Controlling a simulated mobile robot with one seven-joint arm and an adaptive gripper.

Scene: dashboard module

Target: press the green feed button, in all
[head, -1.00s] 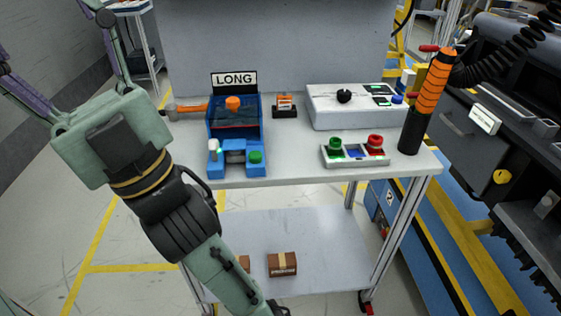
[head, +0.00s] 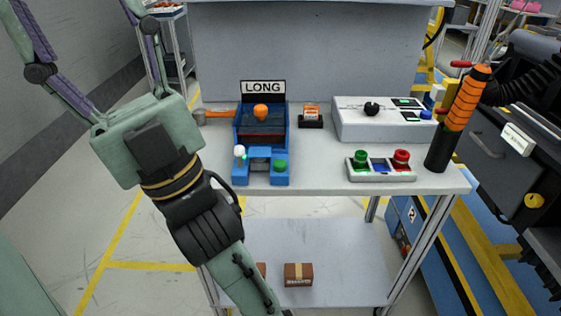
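A blue device (head: 263,136) stands on the left of the cart top with a LONG sign (head: 263,87) at its back. A green button (head: 280,166) is at its front right, a white-topped lever (head: 239,155) at its front left, and an orange knob (head: 261,112) further back. A second green button (head: 361,157) is on a low grey button box to the right. My gripper (head: 147,137) is left of the cart in the picture, large and near the camera. Its fingers spread apart toward the top left, and the tips run out of view. Nothing shows between them.
The grey button box (head: 381,175) also has a red button (head: 401,157). Behind it is a white panel with a black knob (head: 371,108). An orange-and-black handle (head: 458,115) stands at the right edge. An orange-handled tool (head: 216,115) lies left of the blue device.

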